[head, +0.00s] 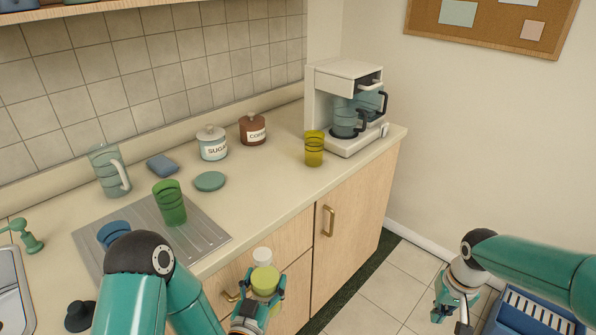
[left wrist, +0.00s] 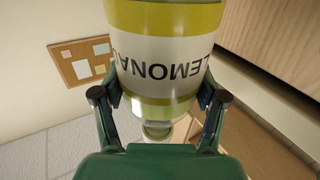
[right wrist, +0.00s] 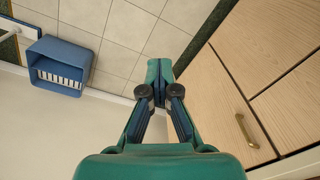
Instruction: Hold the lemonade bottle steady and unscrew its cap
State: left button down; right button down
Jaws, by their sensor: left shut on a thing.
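The lemonade bottle (head: 264,279) has a yellow-green and white body with a white cap (head: 262,255) on top. My left gripper (head: 258,306) is shut around its body and holds it in the air in front of the counter. My right gripper (head: 456,305) is empty, well to the right of the bottle and over the floor. In the right wrist view its fingertips (right wrist: 160,75) meet with nothing between them.
The counter (head: 265,195) carries a green cup (head: 170,203), a yellow cup (head: 314,150), a pitcher (head: 108,171), canisters (head: 212,143) and a coffee machine (head: 345,105). Cabinet doors (head: 350,225) stand close behind the bottle. A blue crate (head: 533,314) is at lower right.

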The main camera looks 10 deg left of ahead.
pick_arm(q)
jog(key=shift+w+r, duration=0.15)
jog(key=shift+w, duration=0.2)
jog(key=shift+a, duration=0.1)
pick_arm(e)
jog(key=shift+w+a, duration=0.1)
jog(key=shift+w, duration=0.3)
jog(key=shift+r, duration=0.1)
